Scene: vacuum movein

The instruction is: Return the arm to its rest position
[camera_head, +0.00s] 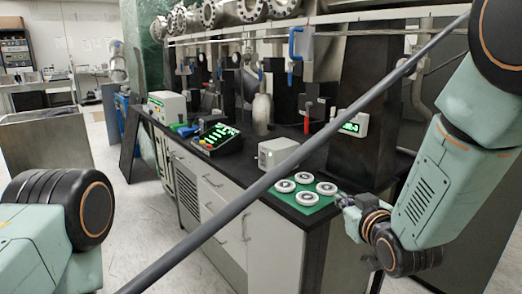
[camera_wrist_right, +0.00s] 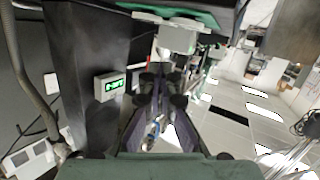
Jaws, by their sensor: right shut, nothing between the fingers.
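My right arm comes in from the right in the head view, and its gripper (camera_head: 345,200) is by the bench's front right corner. It is beside the green mat (camera_head: 318,208). In the right wrist view the gripper's dark fingers (camera_wrist_right: 160,85) are close together with nothing between them. My left arm shows at the lower left of the head view, but its gripper is out of the frame.
Several white rings (camera_head: 285,186) lie on the mat. A long grey bar crosses the view diagonally. Open floor lies left of the bench.

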